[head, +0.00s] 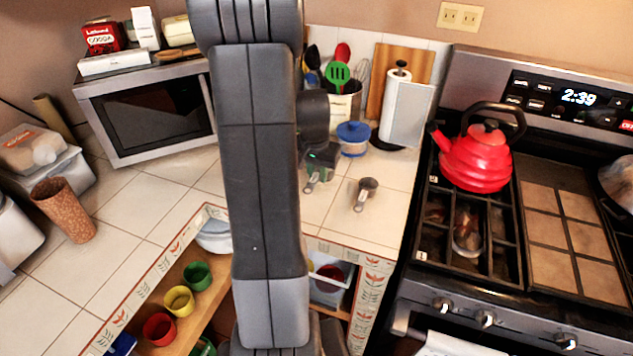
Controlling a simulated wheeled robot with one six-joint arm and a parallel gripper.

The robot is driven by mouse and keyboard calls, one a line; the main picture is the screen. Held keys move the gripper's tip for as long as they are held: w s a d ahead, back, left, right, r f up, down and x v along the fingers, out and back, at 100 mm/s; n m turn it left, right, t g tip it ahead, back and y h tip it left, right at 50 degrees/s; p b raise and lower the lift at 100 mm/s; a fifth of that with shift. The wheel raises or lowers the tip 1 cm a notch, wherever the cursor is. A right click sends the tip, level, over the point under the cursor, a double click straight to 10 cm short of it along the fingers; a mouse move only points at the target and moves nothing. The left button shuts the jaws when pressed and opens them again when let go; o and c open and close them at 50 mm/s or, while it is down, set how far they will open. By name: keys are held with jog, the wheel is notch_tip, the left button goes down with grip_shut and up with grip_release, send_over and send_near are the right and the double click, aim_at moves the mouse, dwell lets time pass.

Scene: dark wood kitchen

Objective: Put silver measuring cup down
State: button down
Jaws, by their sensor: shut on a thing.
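My gripper (319,168) is above the tiled counter behind my upright arm, which hides part of it. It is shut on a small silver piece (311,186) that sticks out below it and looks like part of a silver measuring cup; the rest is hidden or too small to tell. A silver measuring cup (367,186) with a short handle is to the right of the gripper, apart from it, and appears to sit on the counter.
A blue-lidded jar (354,139), a utensil holder (345,105) and a paper towel roll (405,110) stand behind. The stove (470,275) with a red kettle (476,158) is right. An open shelf (200,315) with colored cups is below the counter (135,215).

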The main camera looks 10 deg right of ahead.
jog(key=shift+f, duration=2.1)
jog(key=shift+f, duration=0.2)
jog(key=c, duration=1.3)
grip_release()
jog(key=shift+r, duration=0.1)
